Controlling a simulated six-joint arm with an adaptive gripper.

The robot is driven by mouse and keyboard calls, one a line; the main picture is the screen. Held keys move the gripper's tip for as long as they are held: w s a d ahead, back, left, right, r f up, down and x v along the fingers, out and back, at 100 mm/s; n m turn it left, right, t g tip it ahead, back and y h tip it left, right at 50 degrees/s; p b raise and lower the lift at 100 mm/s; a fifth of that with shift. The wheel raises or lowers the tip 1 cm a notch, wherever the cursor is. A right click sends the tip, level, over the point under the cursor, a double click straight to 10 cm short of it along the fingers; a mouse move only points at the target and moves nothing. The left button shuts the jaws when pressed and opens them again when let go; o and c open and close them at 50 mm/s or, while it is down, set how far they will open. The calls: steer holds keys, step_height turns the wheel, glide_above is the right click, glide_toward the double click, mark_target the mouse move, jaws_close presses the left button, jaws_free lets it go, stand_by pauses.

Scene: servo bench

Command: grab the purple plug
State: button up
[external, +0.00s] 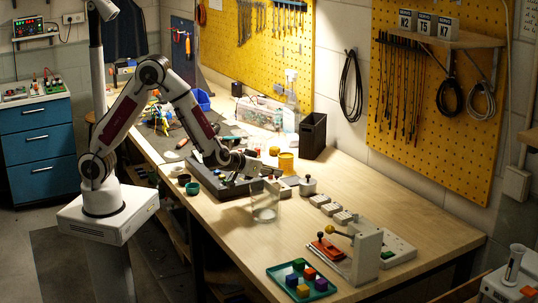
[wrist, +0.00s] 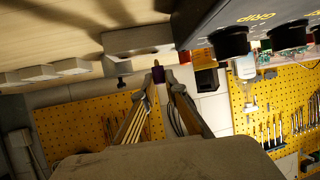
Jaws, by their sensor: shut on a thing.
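In the wrist view the purple plug (wrist: 158,75) is small and dark, with a paler tip, and sits between my two fingertips. My gripper (wrist: 156,88) is shut on it. In the external view my gripper (external: 268,175) is low over the bench, at the right edge of a dark panel (external: 222,183). The plug is too small to make out there. I cannot tell from these views whether it is seated in something or clear of it.
A clear jar (external: 265,208) stands just in front of my gripper. A yellow cup (external: 286,163) and a black bin (external: 312,136) are behind it. Grey blocks (external: 331,208) lie to the right. A green tray (external: 302,283) of coloured cubes is at the front.

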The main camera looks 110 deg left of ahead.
step_height(320, 180, up, 8)
stand_by(0.5)
